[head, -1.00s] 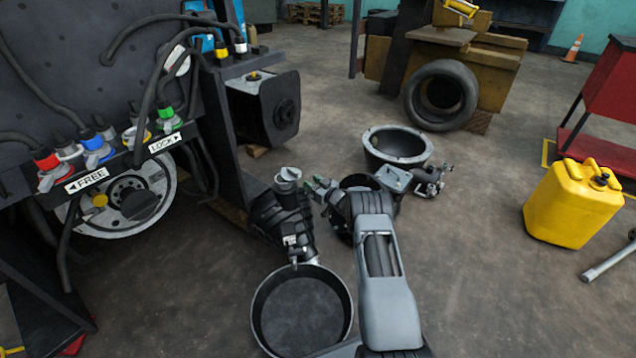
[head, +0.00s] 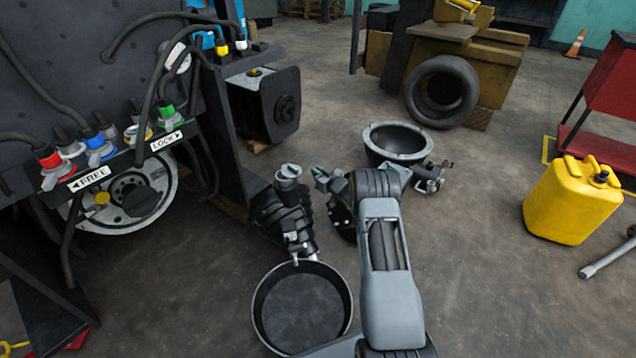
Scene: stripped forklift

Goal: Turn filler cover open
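A round grey cap (head: 288,171), which looks like the filler cover, sits on top of a dark ribbed filler body (head: 280,207) beside the forklift's dark side panel. The cap looks seated; I cannot tell how far it is turned. My gripper (head: 319,178), with green marks near its tips, is just right of the cap at about the same picture height. A narrow gap shows between them. The gripper is small and seen nearly edge-on, so its finger opening is unclear. Nothing shows held in it.
A round black pan (head: 302,343) stands on the floor below the filler body. A grey-rimmed bowl (head: 428,149) stands behind my arm. A FREE/LOCK panel (head: 125,163) with coloured connectors is at left. A yellow jerrycan (head: 568,205) is at right, with open floor before it.

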